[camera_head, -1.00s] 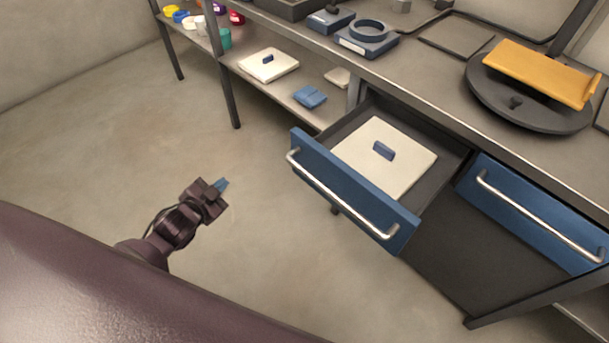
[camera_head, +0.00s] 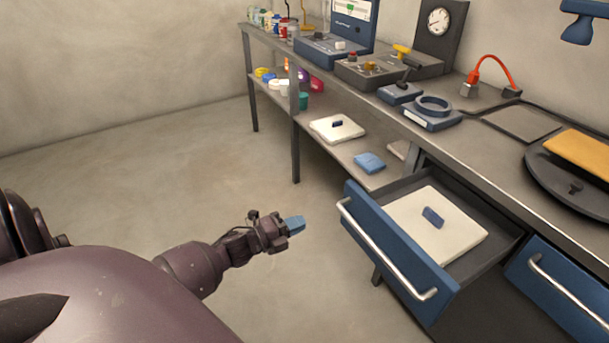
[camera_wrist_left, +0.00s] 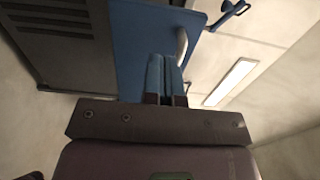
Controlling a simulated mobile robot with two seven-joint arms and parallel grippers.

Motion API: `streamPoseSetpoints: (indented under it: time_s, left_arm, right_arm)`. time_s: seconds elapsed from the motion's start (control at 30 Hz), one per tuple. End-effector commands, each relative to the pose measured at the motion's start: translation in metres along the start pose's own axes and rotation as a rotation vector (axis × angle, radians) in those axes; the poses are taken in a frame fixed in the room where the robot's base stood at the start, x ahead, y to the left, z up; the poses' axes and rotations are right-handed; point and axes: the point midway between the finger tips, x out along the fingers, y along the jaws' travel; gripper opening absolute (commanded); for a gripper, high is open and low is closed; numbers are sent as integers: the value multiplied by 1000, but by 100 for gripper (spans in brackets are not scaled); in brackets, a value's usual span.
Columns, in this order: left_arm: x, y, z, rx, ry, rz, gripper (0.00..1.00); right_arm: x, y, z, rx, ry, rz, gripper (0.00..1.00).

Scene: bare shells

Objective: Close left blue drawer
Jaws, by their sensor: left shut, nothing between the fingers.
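The left blue drawer (camera_head: 398,252) stands pulled out from the workbench, with a silver bar handle across its front. A white lidded plate (camera_head: 455,228) with a small dark blue knob lies inside it. My left gripper (camera_head: 296,225) is shut and empty, to the left of the drawer front and apart from it in the head view. In the left wrist view the blue fingers (camera_wrist_left: 165,78) are together, and a blue panel with a pale handle (camera_wrist_left: 182,46) shows beyond them. My right gripper is not in view.
A second blue drawer (camera_head: 562,290) at the right is shut. The bench top (camera_head: 480,130) carries instruments and a round dark plate with a yellow piece (camera_head: 582,150). A lower shelf (camera_head: 345,150) holds a white lid and a blue block. The floor (camera_head: 180,170) at left is clear.

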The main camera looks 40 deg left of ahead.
Motion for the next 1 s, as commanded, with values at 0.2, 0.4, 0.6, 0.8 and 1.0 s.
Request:
streamPoseSetpoints:
  time_s: [0.2, 0.4, 0.6, 0.8, 1.0]
  left_arm:
    - [40, 2, 0, -3, -1, 2, 0]
    - [75, 2, 0, -3, -1, 1, 0]
    - [102, 2, 0, -4, -1, 2, 0]
    - [116, 2, 0, -4, -2, 2, 0]
    - [119, 0, 0, -4, -2, 1, 0]
  right_arm:
    - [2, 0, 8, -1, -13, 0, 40]
    - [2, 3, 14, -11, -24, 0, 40]
    - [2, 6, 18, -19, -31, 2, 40]
    - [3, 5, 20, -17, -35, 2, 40]
    - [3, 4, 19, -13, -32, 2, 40]
